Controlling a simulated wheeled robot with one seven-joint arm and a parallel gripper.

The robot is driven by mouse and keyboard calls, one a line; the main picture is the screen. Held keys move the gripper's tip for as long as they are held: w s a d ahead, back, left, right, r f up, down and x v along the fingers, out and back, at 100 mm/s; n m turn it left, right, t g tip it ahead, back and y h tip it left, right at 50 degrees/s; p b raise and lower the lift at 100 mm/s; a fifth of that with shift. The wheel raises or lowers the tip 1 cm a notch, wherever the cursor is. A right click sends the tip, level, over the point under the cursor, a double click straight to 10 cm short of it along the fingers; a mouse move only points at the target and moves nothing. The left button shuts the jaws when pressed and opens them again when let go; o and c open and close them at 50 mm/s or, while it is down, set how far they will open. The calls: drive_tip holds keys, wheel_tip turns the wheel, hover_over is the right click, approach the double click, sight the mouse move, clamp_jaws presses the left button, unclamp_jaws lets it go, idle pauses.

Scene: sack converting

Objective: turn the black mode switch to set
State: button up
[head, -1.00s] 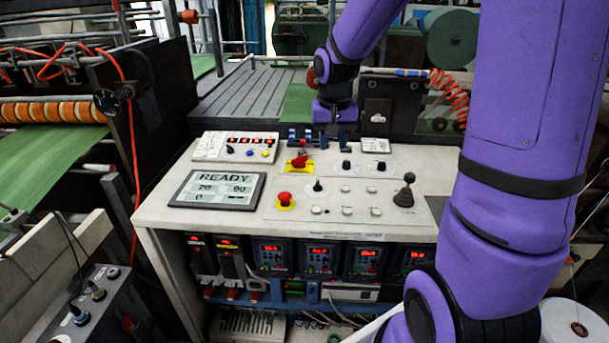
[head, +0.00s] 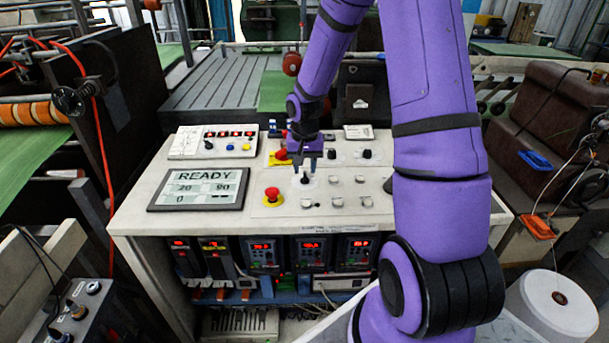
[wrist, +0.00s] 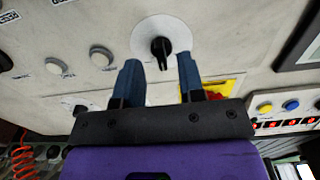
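The black mode switch (head: 305,179) is a small dark knob on a round white plate on the console top, right of the READY display. In the wrist view the black switch (wrist: 161,47) stands on its white disc just beyond the fingertips, roughly centred between them. My gripper (head: 304,166) is low over the console at the switch. In the wrist view my gripper (wrist: 159,70) has its two blue fingers apart with nothing between them. I cannot tell the exact height of the fingertips over the panel.
A red emergency button (head: 272,194) on a yellow base is left and in front of the switch. White buttons (head: 334,180) lie to the right. The READY display (head: 199,188) is at left.

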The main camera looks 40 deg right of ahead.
sight(305, 176)
drive_tip(key=shift+f, duration=1.7)
clamp_jaws()
drive_tip(key=n, duration=0.4)
drive_tip(key=shift+s+d, duration=0.15)
drive_tip(key=shift+d, duration=0.05)
drive_tip(key=shift+d+n, duration=0.15)
drive_tip(key=shift+n, duration=1.05)
drive_tip(key=shift+d+n, duration=0.1)
drive_tip(key=shift+n, duration=1.1)
